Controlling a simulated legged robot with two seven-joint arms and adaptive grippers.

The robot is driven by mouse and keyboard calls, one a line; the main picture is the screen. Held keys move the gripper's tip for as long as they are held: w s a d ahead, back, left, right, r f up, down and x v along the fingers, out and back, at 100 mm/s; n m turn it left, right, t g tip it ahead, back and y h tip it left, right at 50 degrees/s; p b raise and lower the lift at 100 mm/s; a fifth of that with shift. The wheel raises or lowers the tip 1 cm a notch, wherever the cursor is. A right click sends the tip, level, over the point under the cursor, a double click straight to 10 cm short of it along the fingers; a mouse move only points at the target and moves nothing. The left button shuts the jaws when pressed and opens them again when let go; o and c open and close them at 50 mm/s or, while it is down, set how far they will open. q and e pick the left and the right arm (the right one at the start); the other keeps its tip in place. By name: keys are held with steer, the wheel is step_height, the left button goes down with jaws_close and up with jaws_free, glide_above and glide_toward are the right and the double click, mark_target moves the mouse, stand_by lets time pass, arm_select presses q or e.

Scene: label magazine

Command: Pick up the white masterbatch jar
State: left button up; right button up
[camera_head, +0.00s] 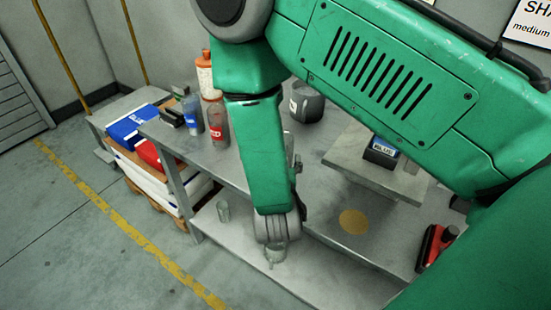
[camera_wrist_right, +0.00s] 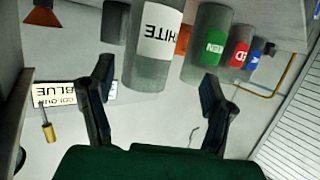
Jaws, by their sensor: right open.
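The white masterbatch jar (camera_wrist_right: 150,72) is a grey cylinder with a white label reading WHITE in the right wrist view. My right gripper (camera_wrist_right: 157,70) is open, with one dark finger to each side of the jar in the picture. The jar's lower part shows in the gap between the fingertips; I see no contact and cannot tell how far ahead it is. In the head view my green right arm crosses the bench, and I cannot make out the white jar there. My left gripper is in neither view.
Green (camera_wrist_right: 208,45), red (camera_wrist_right: 239,48) and blue (camera_wrist_right: 258,52) labelled jars stand beside the white one. In the head view a dark pot (camera_head: 310,105) stands right of my arm. A raised plate holds a blue-labelled box (camera_head: 381,152). A red tool (camera_head: 433,245) lies at right.

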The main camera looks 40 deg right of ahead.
steer(key=d, duration=0.1)
steer(key=w+d+f, duration=0.1)
steer(key=d+f, duration=0.1)
steer(key=d, duration=0.1)
steer(key=shift+w+d, duration=0.1)
steer(key=shift+w, duration=0.2)
steer(key=shift+w+d+f, duration=0.2)
steer(key=shift+w+f, duration=0.05)
steer(key=shift+w, duration=0.2)
steer(key=shift+w+d+f, duration=0.15)
steer(key=shift+w+f, duration=0.05)
steer(key=shift+w, duration=0.25)
steer(key=shift+w+a, duration=0.25)
steer(key=shift+w, duration=0.05)
steer(key=shift+a+r, duration=0.25)
steer(key=shift+a, duration=0.45)
steer(key=shift+c, duration=0.4)
steer(key=shift+d, duration=0.15)
steer(key=c, duration=0.6)
steer(key=shift+d+f, duration=0.15)
steer(key=shift+d, duration=0.2)
steer(key=c, duration=0.7)
steer(key=shift+s+d+f, duration=0.15)
steer(key=shift+d, duration=0.35)
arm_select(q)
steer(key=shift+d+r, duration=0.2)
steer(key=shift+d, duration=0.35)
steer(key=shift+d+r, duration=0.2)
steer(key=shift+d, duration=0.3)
